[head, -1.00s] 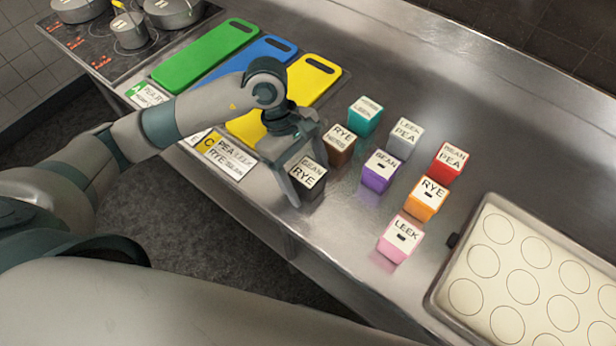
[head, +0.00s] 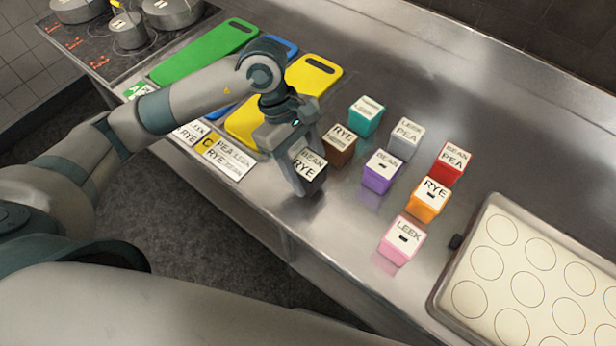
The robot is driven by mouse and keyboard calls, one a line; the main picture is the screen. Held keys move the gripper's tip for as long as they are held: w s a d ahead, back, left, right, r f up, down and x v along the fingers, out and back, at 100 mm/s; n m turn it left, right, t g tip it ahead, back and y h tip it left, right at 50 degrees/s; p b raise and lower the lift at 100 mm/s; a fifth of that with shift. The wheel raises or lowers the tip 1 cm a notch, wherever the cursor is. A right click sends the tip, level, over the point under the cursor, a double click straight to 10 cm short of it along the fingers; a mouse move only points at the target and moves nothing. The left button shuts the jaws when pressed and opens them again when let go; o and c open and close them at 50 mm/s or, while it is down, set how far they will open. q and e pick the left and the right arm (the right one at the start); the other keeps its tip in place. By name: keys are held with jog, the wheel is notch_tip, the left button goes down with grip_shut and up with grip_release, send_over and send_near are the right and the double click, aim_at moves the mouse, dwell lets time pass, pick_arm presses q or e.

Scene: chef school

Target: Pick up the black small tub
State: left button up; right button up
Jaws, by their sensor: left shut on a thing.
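The black small tub (head: 318,183) has a white top label reading BEAN RYE. It is near the front edge of the steel counter in the head view. My left gripper (head: 306,172) comes down over it from the upper left and is shut on it, a finger on the near side. The tub looks upright. Whether its base touches the counter I cannot tell for sure. The far finger is partly hidden. My right gripper is not in view.
Labelled tubs stand to the right: brown (head: 340,146), teal (head: 366,115), grey (head: 405,138), purple (head: 381,172), red (head: 452,163), orange (head: 428,199) and pink (head: 401,241). Yellow (head: 314,75) and green (head: 205,52) boards lie behind the arm. A tray (head: 440,290) is at right.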

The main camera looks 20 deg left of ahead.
pick_arm(q)
jog(key=s+d+r+p, duration=0.2)
jog(key=s+r+p, duration=0.6)
jog(key=s+p, duration=0.3)
jog(key=shift+s+d+p, duration=0.2)
jog(key=shift+s+p, duration=0.05)
jog(key=shift+p, duration=0.3)
dwell(0.8)
